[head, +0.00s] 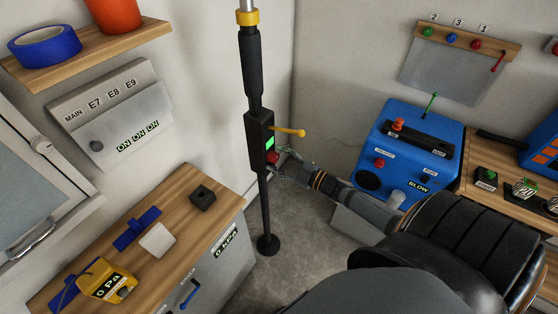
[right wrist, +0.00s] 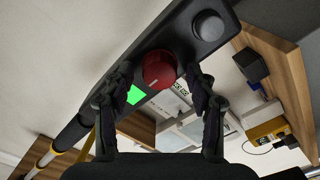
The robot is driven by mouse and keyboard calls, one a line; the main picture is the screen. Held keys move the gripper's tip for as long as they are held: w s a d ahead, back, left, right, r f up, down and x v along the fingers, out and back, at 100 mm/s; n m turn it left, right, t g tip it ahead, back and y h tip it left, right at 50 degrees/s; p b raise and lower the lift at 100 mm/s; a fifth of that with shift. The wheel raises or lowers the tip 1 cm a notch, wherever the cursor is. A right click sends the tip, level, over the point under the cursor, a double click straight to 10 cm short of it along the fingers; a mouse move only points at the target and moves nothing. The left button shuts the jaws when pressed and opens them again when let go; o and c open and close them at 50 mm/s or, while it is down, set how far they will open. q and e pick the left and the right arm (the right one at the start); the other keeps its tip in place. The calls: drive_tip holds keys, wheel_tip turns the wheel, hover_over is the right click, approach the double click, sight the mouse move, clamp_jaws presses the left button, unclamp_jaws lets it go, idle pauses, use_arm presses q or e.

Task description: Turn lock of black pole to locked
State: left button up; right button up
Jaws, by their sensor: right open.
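The black pole (head: 252,70) stands upright near the room corner, on a round foot. Its black box (head: 256,128) carries a lit green panel (head: 270,142), a yellow lever (head: 288,132) pointing right, and a red knob (head: 273,158). I cannot tell which part is the lock or read its state. My right gripper (head: 281,168) is at the box, beside the red knob. In the right wrist view the open fingers (right wrist: 162,88) lie on either side of the red knob (right wrist: 159,69), with gaps visible. A black round knob (right wrist: 208,25) is at the box's end. My left gripper is out of view.
A wooden-topped cabinet (head: 222,205) with a yellow gauge (head: 107,281) stands left of the pole. A blue machine (head: 410,150) stands right, near my right arm. A shelf (head: 95,48) and a switch panel (head: 112,110) are on the left wall. Grey floor shows around the foot.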

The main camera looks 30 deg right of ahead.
drive_tip(key=shift+c, duration=0.4)
drive_tip(key=c, duration=1.1)
drive_tip(key=shift+o, duration=0.2)
drive_tip(key=shift+m, duration=0.4)
drive_tip(key=m, duration=0.8)
drive_tip(key=shift+d, duration=0.1)
drive_tip(key=m, duration=0.4)
drive_tip(key=shift+m+p, duration=0.3)
drive_tip(key=shift+m, duration=2.4)
